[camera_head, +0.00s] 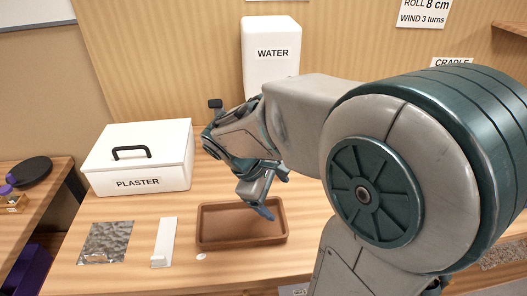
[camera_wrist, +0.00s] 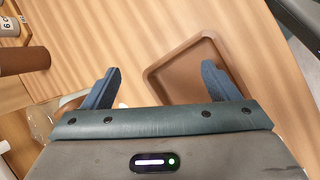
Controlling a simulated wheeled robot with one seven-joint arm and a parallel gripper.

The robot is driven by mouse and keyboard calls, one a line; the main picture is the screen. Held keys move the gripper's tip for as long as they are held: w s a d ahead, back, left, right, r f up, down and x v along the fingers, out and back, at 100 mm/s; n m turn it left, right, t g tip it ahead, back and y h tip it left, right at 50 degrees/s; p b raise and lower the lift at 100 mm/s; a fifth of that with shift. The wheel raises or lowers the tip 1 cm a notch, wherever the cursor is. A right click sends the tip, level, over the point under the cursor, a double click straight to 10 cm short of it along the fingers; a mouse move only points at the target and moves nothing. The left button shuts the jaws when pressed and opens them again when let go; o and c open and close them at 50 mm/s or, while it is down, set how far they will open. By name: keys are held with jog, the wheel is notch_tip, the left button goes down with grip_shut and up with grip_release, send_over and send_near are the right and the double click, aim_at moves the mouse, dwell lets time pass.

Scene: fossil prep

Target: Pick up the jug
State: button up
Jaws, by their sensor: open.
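My gripper (camera_head: 272,192) is open over the back right part of the brown tray in the head view. In the wrist view its two blue fingers stand wide apart, with nothing held between my gripper's tips (camera_wrist: 160,76). One finger is over the tray's corner and the other over bare wood. No jug shows clearly in the head view; my arm hides much of the table's right side. In the wrist view a clear, glassy thing (camera_wrist: 40,122) at the left is partly hidden by my gripper. I cannot tell whether it is the jug.
The brown tray (camera_head: 207,242) looks empty. A white PLASTER box (camera_head: 140,166) is at left, a white WATER container (camera_head: 271,72) at the back. A textured sheet (camera_head: 106,240) and a white strip (camera_head: 165,240) lie in front. A brown cylinder (camera_wrist: 24,61) shows in the wrist view.

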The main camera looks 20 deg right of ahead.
jog(key=w+f+n+h+b, duration=0.1)
jog(key=w+n+h, duration=0.1)
jog(key=w, duration=0.1)
jog(key=w+f+n+h+b, duration=0.2)
jog(key=w+d+f+n+h+b, duration=0.1)
jog(key=w+n+h, duration=0.1)
jog(key=w, duration=0.1)
jog(key=shift+w+d+f, duration=0.1)
jog(key=shift+w+f, duration=0.2)
jog(key=w+a+n+t+h+b, duration=0.1)
jog(key=w+n+h, duration=0.1)
jog(key=w+a+n+t+h+b, duration=0.1)
jog(key=w+a+n+t, duration=0.1)
jog(key=w, duration=0.1)
jog(key=w+a+n+t+h+b, duration=0.1)
jog(key=w+n+h+b, duration=0.1)
jog(key=w, duration=0.1)
jog(key=shift+w+a+t+h, duration=0.25)
jog(key=shift+a+t+h, duration=0.05)
jog(key=shift+a+t, duration=0.1)
jog(key=shift+w+d+r+n, duration=0.1)
jog(key=shift+w+d+n, duration=0.1)
jog(key=shift+n, duration=0.1)
jog(key=x, duration=1.3)
jog(key=shift+s+d, duration=0.1)
jog(key=shift+d, duration=0.05)
jog(key=c, duration=0.8)
jog(key=shift+c, duration=0.2)
jog(key=shift+r, duration=0.1)
